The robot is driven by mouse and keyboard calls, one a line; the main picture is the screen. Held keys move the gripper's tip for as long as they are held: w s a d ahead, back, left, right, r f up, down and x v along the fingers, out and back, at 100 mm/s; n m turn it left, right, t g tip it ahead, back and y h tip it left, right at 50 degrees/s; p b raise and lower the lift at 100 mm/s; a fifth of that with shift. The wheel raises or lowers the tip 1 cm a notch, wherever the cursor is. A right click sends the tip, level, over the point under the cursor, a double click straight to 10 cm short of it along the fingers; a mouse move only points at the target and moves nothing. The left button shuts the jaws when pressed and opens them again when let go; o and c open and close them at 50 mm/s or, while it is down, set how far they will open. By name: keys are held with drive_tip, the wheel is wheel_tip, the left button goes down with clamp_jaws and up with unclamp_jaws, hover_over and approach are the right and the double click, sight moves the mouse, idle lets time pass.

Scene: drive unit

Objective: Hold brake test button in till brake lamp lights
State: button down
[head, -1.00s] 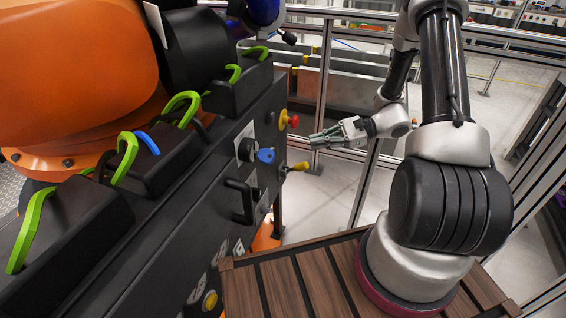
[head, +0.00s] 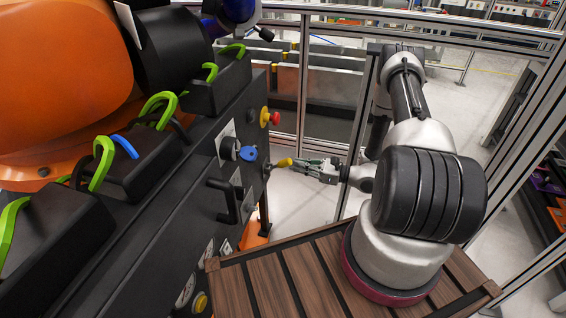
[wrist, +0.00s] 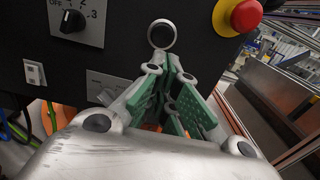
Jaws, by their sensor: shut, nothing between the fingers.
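My gripper (head: 296,163) has green-padded fingers and is shut and empty. In the wrist view, my gripper (wrist: 172,66) points at the panel face, just below a round dark-centred part with a silver ring (wrist: 162,34). This may be a button or an unlit lamp; no label is readable. A gap to it seems to remain, but depth is uncertain. I cannot identify the brake lamp, and no lit lamp shows.
A red mushroom button (wrist: 246,13) on a yellow base sits right of the ringed part. A numbered black selector (wrist: 72,20) is left. A blue knob (head: 248,153) and black handle (head: 225,201) stick out of the panel. A metal fence (head: 345,140) stands behind my arm.

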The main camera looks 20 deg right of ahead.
drive_tip(key=x, duration=1.3)
drive_tip(key=shift+a, duration=0.1)
drive_tip(key=shift+w+a, duration=0.45)
drive_tip(key=shift+a, duration=0.15)
drive_tip(key=shift+w, duration=0.15)
drive_tip(key=shift+w+a+r, duration=0.1)
drive_tip(key=shift+w+r, duration=0.1)
drive_tip(key=shift+r, duration=0.05)
idle(2.8)
approach(258, 158)
drive_tip(key=v, duration=0.5)
drive_tip(key=shift+d, duration=0.35)
